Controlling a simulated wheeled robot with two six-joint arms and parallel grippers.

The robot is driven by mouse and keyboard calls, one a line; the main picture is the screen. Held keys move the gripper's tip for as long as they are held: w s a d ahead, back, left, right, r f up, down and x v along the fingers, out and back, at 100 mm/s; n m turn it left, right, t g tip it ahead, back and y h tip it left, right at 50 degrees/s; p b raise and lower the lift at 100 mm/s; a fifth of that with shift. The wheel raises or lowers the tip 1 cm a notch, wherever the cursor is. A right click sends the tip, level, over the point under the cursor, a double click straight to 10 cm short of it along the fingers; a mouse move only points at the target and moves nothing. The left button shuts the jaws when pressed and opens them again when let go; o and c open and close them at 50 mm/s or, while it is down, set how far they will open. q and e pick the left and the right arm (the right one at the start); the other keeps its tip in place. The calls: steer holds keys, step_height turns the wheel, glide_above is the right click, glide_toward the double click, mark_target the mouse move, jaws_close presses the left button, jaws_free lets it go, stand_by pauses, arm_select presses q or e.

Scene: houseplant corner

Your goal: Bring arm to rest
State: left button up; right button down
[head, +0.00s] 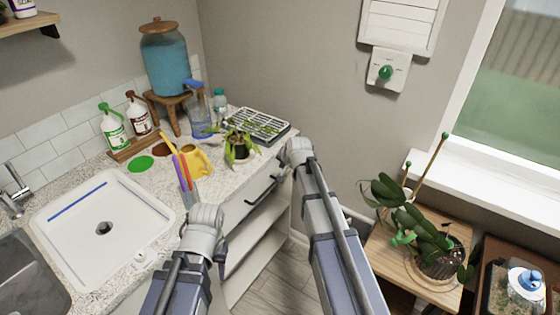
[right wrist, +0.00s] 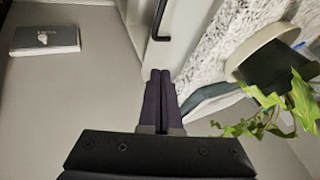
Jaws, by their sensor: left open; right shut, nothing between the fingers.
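My right arm reaches up the middle of the head view, its wrist end (head: 298,150) beside the counter's right front corner. The right gripper (right wrist: 160,75) shows in the right wrist view with its two dark fingers together and nothing between them. It is in front of the pale cabinet front, below a dark drawer handle (right wrist: 160,22), apart from the plant. My left arm comes in from the bottom left, and its wrist end (head: 203,228) is in front of the counter edge near the sink. The left gripper is open; its fingers are mostly hidden behind the wrist.
A trailing plant in a pot (head: 240,147) stands near the counter edge, close to my right wrist; it also shows in the right wrist view (right wrist: 285,105). A yellow watering can (head: 197,160) and a cup of sticks (head: 187,192) are nearby. An orchid (head: 425,235) stands right.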

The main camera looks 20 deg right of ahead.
steer(key=p+v, duration=0.3)
steer(key=v, duration=0.3)
steer(key=shift+p, duration=0.4)
steer(key=shift+s, duration=0.15)
steer(key=s+a+f+n+g, duration=0.2)
steer(key=s+a+n+g, duration=0.2)
steer(key=s, duration=1)
steer(key=s+a+f+n+g+h, duration=0.1)
steer(key=s+a+f+n+g, duration=0.1)
steer(key=s+a+n, duration=0.6)
steer(key=s+a+g, duration=0.1)
steer(key=s+a, duration=0.3)
steer(key=s, duration=0.2)
steer(key=shift+s+a+g+h, duration=0.2)
steer(key=shift+a+g+h, duration=0.1)
steer(key=shift+g, duration=0.1)
steer(key=shift+f, duration=0.1)
